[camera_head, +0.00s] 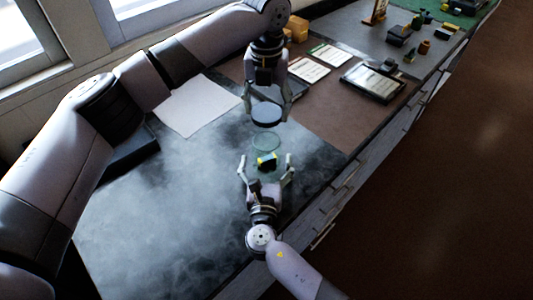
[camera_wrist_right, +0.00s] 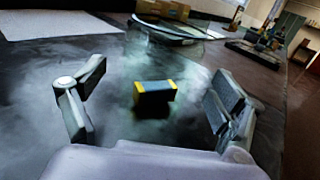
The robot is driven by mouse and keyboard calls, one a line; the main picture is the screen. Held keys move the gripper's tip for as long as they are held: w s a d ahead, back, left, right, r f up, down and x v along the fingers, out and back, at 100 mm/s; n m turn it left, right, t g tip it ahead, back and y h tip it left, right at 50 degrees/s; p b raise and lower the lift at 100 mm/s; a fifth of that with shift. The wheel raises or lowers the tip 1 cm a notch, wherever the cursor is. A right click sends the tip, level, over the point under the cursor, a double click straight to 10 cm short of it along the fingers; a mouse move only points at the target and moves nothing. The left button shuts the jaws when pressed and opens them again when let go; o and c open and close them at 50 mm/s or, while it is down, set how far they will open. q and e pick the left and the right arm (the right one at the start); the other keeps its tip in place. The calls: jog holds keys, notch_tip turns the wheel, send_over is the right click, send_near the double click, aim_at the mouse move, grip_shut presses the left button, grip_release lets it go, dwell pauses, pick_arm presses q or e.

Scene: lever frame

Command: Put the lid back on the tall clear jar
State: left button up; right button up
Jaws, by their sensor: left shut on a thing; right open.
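The tall clear jar (camera_head: 265,142) stands on the dark, cloudy-patterned counter in the head view; its round rim shows, but its walls are faint. My left gripper (camera_head: 266,103) is shut on the dark round lid (camera_head: 266,115) and holds it above the jar's rim, apart from it, about level. My right gripper (camera_head: 266,159) is open on the near side, its fingers spread to both sides of the jar's lower part. A small black block with yellow ends (camera_head: 267,163) appears to be inside the jar; it also shows between the fingers in the right wrist view (camera_wrist_right: 154,95).
White paper (camera_head: 200,104) lies left of the jar. Behind are printed cards (camera_head: 308,69), a dark framed tablet (camera_head: 373,82) and several small objects along the counter. The counter's front edge drops off at the right. The near-left counter is clear.

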aim_at(267, 142)
pick_arm(q)
jog(key=shift+w, duration=0.1)
pick_arm(e)
jog(key=w, duration=0.2)
jog(key=shift+w, duration=0.8)
jog(key=c, duration=1.8)
pick_arm(q)
jog(key=shift+f, duration=2.5)
